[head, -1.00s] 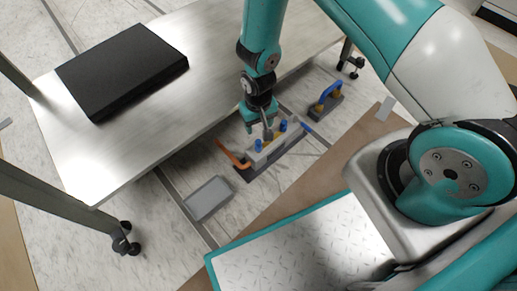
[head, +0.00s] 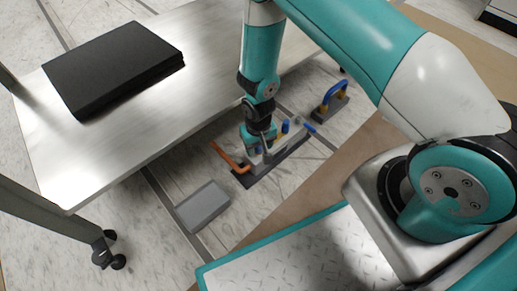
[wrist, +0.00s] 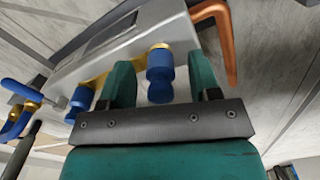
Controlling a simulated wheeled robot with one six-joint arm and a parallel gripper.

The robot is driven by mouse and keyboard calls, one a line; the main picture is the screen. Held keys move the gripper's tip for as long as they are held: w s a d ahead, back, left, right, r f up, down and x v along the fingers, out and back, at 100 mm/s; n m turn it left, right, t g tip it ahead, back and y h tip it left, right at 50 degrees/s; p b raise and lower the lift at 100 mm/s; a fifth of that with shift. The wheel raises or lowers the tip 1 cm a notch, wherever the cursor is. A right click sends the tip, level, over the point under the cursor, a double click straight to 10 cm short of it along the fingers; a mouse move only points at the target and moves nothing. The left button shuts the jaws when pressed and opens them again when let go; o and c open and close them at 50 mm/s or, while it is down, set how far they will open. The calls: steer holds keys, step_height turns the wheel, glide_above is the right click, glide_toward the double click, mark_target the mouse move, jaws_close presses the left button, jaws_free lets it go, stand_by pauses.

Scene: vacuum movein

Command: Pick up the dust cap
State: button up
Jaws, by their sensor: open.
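A blue dust cap (wrist: 160,75) with a brass collar sits on the side of a silver block (wrist: 120,40) in the wrist view. My gripper (wrist: 164,82) is open, with one teal finger on each side of this cap and a gap visible on both sides. A second blue cap (wrist: 80,101) lies outside the left finger. In the head view my gripper (head: 262,145) is down at the block (head: 270,154) on the floor. One blue cap (head: 285,126) shows right of it; the other is mostly hidden by the gripper.
A copper-orange pipe (head: 232,158) bends out of the block's left side, close to my right finger in the wrist view. A blue-handled fitting (head: 331,96) stands to the right. A metal table (head: 110,150) with a black case (head: 115,65) is left. A grey box (head: 203,206) lies on the floor.

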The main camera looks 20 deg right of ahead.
steer(key=shift+r, duration=0.1)
steer(key=c, duration=1)
